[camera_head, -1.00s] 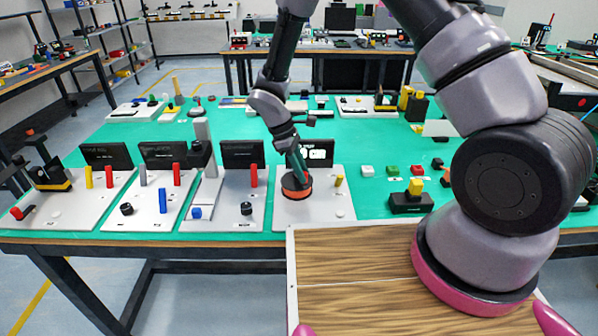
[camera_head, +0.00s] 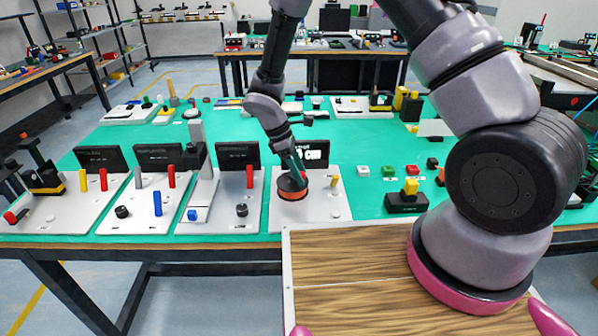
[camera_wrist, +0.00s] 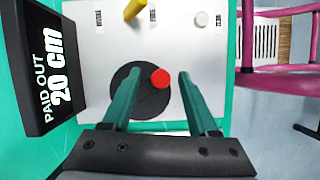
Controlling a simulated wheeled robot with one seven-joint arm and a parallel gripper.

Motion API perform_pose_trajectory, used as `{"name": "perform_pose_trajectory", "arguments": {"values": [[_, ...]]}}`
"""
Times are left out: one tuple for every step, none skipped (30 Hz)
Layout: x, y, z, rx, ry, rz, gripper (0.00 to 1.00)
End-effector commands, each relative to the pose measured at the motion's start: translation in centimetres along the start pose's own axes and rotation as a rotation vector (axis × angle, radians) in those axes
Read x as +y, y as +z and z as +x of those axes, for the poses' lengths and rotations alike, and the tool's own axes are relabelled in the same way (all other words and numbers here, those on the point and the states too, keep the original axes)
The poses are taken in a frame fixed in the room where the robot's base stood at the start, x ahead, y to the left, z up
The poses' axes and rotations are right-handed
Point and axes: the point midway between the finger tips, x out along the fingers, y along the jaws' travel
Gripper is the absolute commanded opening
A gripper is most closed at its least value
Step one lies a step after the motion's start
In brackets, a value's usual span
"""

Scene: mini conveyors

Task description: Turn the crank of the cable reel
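The cable reel (camera_head: 291,192) is a dark round drum with an orange side, on a light grey board. In the wrist view its black disc (camera_wrist: 135,107) carries a red crank knob (camera_wrist: 160,78). A black display (camera_wrist: 50,65) beside it reads "PAID OUT 20 cm". My gripper (camera_wrist: 158,76) has its two green fingers apart, one on each side of the red knob. Gaps show between the knob and both fingers. In the head view my gripper (camera_head: 299,168) is low over the reel and hides part of it.
A yellow post (camera_wrist: 135,8) and a white button (camera_wrist: 201,19) stand on the same board. Left of it is another board with a red post (camera_head: 249,176) and a black knob (camera_head: 242,210). Right of it a black block with a yellow top (camera_head: 410,188) stands on the green mat.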

Motion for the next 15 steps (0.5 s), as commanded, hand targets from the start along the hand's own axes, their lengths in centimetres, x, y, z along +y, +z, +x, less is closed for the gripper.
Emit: {"name": "perform_pose_trajectory", "arguments": {"values": [[0.0,0.0,0.0,0.0,0.0,0.0,0.59],[0.0,0.0,0.0,0.0,0.0,0.0,0.59],[0.0,0.0,0.0,0.0,-0.001,0.0,0.59],[0.0,0.0,0.0,0.0,-0.001,0.0,0.59],[0.0,0.0,0.0,0.0,-0.001,0.0,0.59],[-0.1,0.0,0.0,0.0,-0.001,0.0,0.59],[-0.1,0.0,0.0,0.0,-0.001,0.0,0.59],[-0.1,0.0,0.0,0.0,-0.001,0.0,0.59],[0.0,0.0,-0.2,0.0,0.0,0.0,0.59],[0.0,0.0,-0.4,0.001,0.0,0.0,0.59],[0.0,-0.1,-0.6,0.002,0.001,0.0,0.59],[0.0,-0.1,-1.1,0.002,0.001,0.0,0.59],[0.0,-0.1,-1.5,0.002,0.001,0.001,0.59],[0.0,-0.1,-2.0,0.003,0.001,0.0,0.59],[0.0,-0.1,-2.8,0.004,0.002,0.001,0.59]]}}
